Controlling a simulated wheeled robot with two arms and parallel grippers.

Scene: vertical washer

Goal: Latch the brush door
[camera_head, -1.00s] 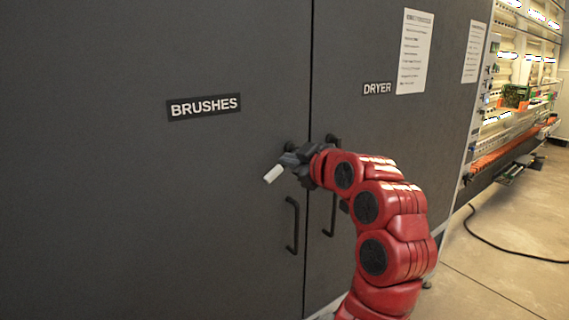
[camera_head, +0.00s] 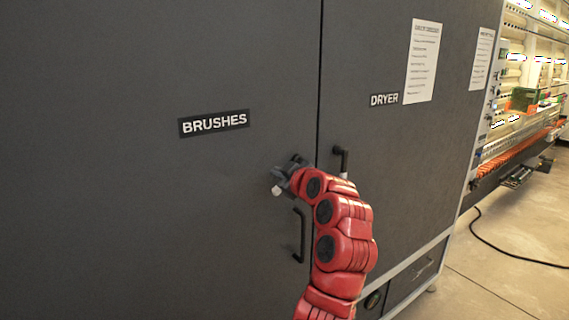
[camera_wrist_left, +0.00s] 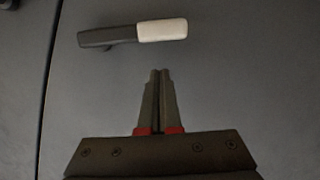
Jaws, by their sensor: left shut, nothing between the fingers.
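The brush door (camera_head: 120,210) is the dark panel labelled BRUSHES and looks flush with the dryer door beside it. Its latch handle (camera_wrist_left: 132,33) shows in the left wrist view with a dark base and a pale grip, lying about level there. In the head view its pale grip (camera_head: 277,190) is mostly hidden behind my gripper. My left gripper (camera_head: 279,180) is at the latch. In the left wrist view its fingers (camera_wrist_left: 161,72) are shut and empty, tips just below the pale grip with a small gap in the picture. My right gripper is not in view.
A black pull handle (camera_head: 300,236) is below the latch on the brush door. The dryer door (camera_head: 420,170) has its own latch (camera_head: 341,162), hanging down with a pale tip. A cable (camera_head: 500,251) lies on the floor at right.

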